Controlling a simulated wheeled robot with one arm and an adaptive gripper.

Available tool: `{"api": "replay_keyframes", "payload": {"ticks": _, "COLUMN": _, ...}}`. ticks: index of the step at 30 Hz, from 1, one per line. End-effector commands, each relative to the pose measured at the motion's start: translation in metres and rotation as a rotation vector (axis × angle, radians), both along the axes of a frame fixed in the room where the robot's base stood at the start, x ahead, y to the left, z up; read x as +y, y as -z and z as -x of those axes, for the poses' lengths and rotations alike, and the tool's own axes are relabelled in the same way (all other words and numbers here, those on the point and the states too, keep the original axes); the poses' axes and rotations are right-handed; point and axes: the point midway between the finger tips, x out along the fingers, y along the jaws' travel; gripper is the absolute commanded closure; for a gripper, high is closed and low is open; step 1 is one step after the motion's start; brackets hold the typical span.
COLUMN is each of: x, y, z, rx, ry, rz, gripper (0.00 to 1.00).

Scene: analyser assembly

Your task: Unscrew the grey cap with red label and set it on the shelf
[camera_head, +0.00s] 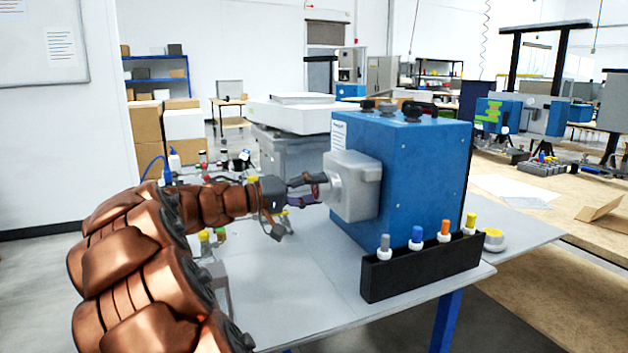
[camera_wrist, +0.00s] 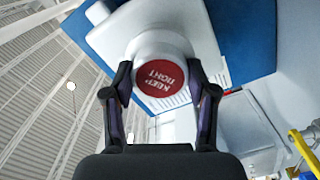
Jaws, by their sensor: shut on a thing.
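The cap with a round red label (camera_wrist: 160,82) faces my wrist camera; the label reads "KEEP TIGHT" upside down. Its side looks pale grey to white. It sits at the front of the grey housing (camera_head: 354,187) on the blue analyser box (camera_head: 425,175). My gripper (camera_head: 308,188) comes in from the left and is shut on the cap. In the wrist view, one dark finger of my gripper (camera_wrist: 163,95) lies on each side of it. I cannot tell whether the cap has turned or come loose.
A black rack (camera_head: 420,271) with several colour-topped vials stands before the box. A yellow-and-white round part (camera_head: 494,240) lies to its right. Small bottles and fittings (camera_head: 215,165) stand behind my arm. The grey tabletop (camera_head: 310,300) is clear at the front. A blue shelf unit (camera_head: 157,80) stands far back.

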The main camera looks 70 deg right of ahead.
Motion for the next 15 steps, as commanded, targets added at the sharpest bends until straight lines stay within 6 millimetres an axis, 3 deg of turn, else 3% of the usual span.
{"api": "replay_keyframes", "payload": {"ticks": 15, "x": 0.0, "y": -0.0038, "z": -0.0001, "rx": 0.144, "ry": 0.001, "rz": -0.16, "gripper": 0.82}}
